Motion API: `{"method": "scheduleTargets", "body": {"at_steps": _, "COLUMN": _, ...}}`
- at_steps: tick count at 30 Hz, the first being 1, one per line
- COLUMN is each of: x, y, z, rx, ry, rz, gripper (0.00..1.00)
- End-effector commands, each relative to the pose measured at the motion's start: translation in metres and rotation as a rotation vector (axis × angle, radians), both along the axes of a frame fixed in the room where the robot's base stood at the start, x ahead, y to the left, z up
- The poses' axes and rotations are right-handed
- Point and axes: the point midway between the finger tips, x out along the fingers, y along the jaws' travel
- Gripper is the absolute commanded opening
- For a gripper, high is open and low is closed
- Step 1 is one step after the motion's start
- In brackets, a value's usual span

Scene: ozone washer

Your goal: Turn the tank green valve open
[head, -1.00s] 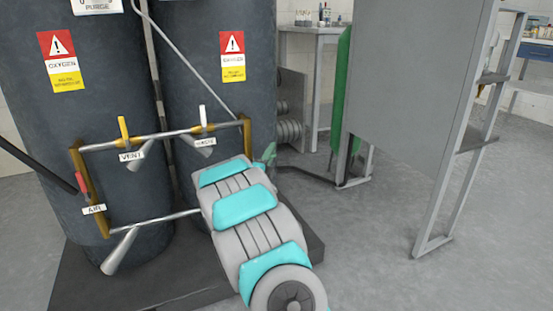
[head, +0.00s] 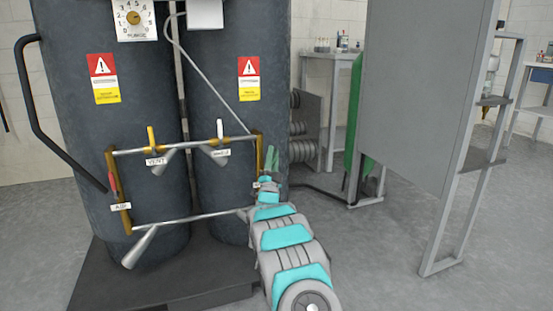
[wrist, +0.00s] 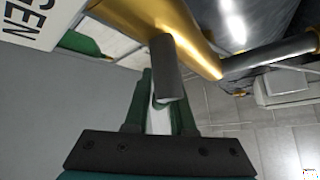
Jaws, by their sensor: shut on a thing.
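The green valve (head: 276,160) is at the right end of the brass and silver pipe frame on the front of the dark tanks. My gripper (head: 267,179) is at this valve and shut on it, at the end of my arm reaching from the lower right. Part of a label ending in "GEN" shows at the upper left.
The frame also carries yellow (head: 151,138), white (head: 220,128) and red (head: 113,181) handles. A green cylinder (head: 354,125) and a grey panel (head: 418,85) stand to the right. Open floor (head: 375,245) lies right of the tanks.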

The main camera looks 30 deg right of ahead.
Motion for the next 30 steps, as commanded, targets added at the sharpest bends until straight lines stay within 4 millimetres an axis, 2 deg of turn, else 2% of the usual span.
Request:
{"method": "scheduleTargets", "body": {"at_steps": 18, "x": 0.0021, "y": 0.0037, "z": 0.0021, "rx": -0.038, "ry": 0.011, "rz": 0.003, "gripper": 0.00}}
{"method": "scheduleTargets", "body": {"at_steps": 19, "x": 0.0021, "y": 0.0037, "z": 0.0023, "rx": -0.037, "ry": 0.010, "rz": 0.004, "gripper": 0.26}}
{"method": "scheduleTargets", "body": {"at_steps": 26, "x": 0.0017, "y": 0.0031, "z": 0.0019, "rx": -0.037, "ry": 0.011, "rz": 0.002, "gripper": 0.52}}
{"method": "scheduleTargets", "body": {"at_steps": 30, "x": 0.0014, "y": 0.0029, "z": 0.0018, "rx": -0.037, "ry": 0.011, "rz": 0.002, "gripper": 0.53}}
